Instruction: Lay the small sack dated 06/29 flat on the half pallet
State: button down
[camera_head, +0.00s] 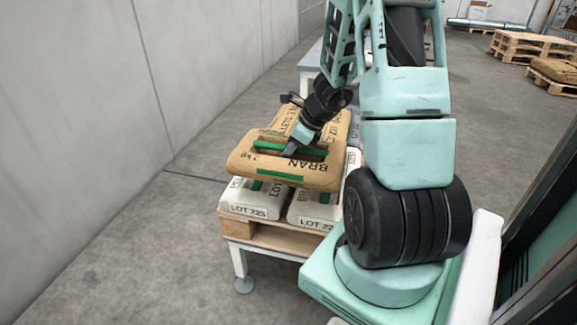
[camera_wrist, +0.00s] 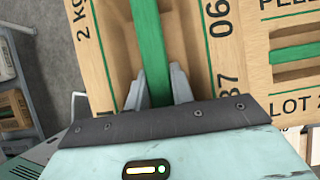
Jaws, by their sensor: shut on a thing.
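My gripper (camera_head: 292,150) is shut on the green strap handle of a brown sack (camera_head: 255,165) marked BRAN in the head view. In the wrist view, the fingers (camera_wrist: 160,88) pinch the strap; this sack (camera_wrist: 100,60) shows "2 kg" and a partly covered "06", so the full date cannot be read. The sack is roughly level over white sacks marked LOT 225 (camera_head: 252,201); whether it touches them is unclear. These lie on a small wooden pallet (camera_head: 262,236) on a white-legged stand.
Another brown sack (camera_head: 338,125), marked PELLETS in the wrist view (camera_wrist: 290,85), lies just behind the held one. A grey wall (camera_head: 80,110) stands at the left. Stacked pallets (camera_head: 525,45) and a pallet carrying brown sacks (camera_head: 558,70) are at the far right, with open floor before them.

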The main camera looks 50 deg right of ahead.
notch_tip(320, 180, down, 8)
jog(key=b, duration=0.3)
jog(key=shift+w+r, duration=0.15)
jog(key=shift+r, duration=0.1)
jog(key=shift+f+b, duration=0.65)
jog(key=shift+b, duration=0.25)
jog(key=c, duration=1.2)
grip_release()
